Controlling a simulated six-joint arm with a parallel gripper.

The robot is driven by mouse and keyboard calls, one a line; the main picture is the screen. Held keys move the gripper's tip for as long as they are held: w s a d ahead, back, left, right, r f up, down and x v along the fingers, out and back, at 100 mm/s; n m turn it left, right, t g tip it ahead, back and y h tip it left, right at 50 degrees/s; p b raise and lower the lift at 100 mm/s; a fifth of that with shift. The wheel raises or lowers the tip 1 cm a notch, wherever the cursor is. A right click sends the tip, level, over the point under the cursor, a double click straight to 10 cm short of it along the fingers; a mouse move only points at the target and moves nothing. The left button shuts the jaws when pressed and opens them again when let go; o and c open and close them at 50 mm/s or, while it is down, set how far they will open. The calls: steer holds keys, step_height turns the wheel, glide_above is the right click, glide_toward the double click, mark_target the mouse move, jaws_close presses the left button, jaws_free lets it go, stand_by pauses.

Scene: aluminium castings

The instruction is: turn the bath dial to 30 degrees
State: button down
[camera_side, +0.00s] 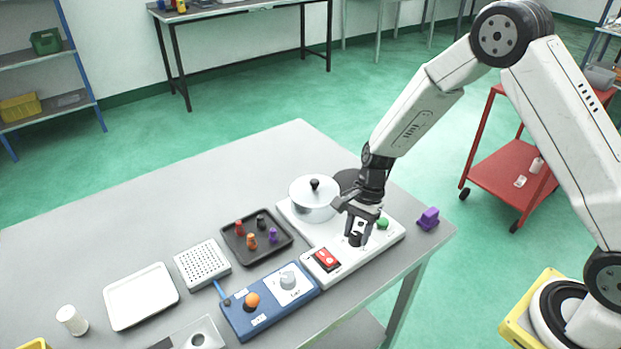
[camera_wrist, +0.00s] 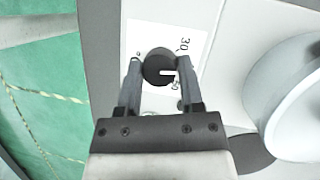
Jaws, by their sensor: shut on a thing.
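The bath dial is a round black knob (camera_wrist: 157,62) on a white card on the white unit (camera_side: 375,243). It also shows below my gripper in the side view (camera_side: 356,240). My gripper (camera_wrist: 164,68) is shut on the dial, with one finger on each side of it. The dial's white pointer line points right in the wrist view. The figure "30" (camera_wrist: 184,44) is printed on the card, above and right of the pointer's end. Another figure beside the pointer's end is small and hard to read. The fingers hide part of the card.
A lidded pot (camera_side: 313,198) stands on the white unit, close to my gripper. A red switch (camera_side: 327,259) and a green knob (camera_side: 383,223) flank the dial. A blue box (camera_side: 268,302) and a dark tray (camera_side: 257,240) with pegs lie left. A purple block (camera_side: 428,218) sits right.

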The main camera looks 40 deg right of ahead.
steer(key=n+g, duration=0.1)
steer(key=n, duration=0.3)
steer(key=shift+h, duration=0.4)
steer(key=n+g+h, duration=0.1)
steer(key=n, duration=0.3)
steer(key=shift+w+a, duration=0.1)
steer(key=shift+n+h, duration=0.3)
steer(key=shift+c, duration=1.2)
jaws_free()
steer(key=shift+r, duration=0.15)
steer(key=v, duration=0.7)
steer(key=shift+w+r, duration=0.2)
steer(key=shift+r, duration=0.05)
